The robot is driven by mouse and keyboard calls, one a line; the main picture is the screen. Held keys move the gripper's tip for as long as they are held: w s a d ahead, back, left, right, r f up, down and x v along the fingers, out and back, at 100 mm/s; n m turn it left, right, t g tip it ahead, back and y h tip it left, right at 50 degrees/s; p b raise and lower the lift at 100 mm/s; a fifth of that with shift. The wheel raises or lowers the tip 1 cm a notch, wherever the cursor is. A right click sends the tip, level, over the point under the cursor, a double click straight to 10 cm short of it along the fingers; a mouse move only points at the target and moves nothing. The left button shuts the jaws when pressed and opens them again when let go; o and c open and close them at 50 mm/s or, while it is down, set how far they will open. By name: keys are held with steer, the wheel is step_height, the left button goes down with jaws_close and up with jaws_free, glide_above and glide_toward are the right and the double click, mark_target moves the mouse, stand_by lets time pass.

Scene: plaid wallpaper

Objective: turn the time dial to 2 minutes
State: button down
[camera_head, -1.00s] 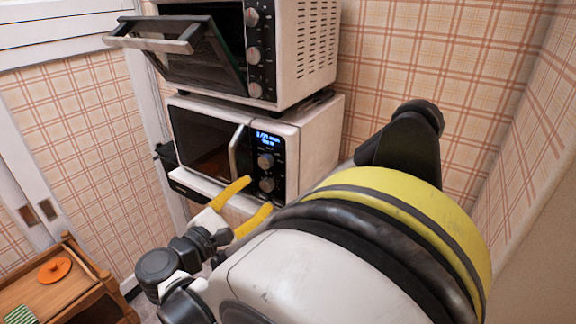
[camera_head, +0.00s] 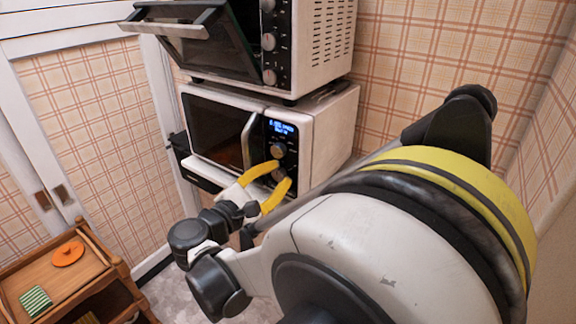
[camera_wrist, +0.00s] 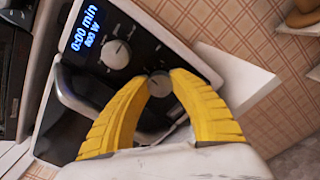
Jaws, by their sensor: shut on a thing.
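The microwave (camera_head: 322,130) has a black control panel with a lit display (camera_head: 283,128). In the wrist view the display (camera_wrist: 86,27) reads 0:00 min and 800 W. Below it are two round dials, an upper one (camera_wrist: 116,54) and a lower one (camera_wrist: 159,84). My gripper (camera_head: 280,173) has yellow fingers. In the wrist view its fingertips (camera_wrist: 163,77) are closed on the lower dial, one on each side. The fingers partly hide the dial's edges and the panel around it. I cannot read the markings around the dials.
A toaster oven (camera_head: 318,45) with its door (camera_head: 190,45) hanging open stands on the microwave. The microwave's door handle (camera_head: 249,135) is close to the panel, left of the dials. A wooden cart (camera_head: 55,285) with an orange lid (camera_head: 68,253) stands at lower left.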

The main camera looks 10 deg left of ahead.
steer(key=shift+m, duration=0.3)
steer(key=m, duration=1)
steer(key=shift+m, duration=0.4)
steer(key=m, duration=1)
steer(key=shift+r+m, duration=0.1)
steer(key=shift+m, duration=0.3)
steer(key=c, duration=1.1)
jaws_free()
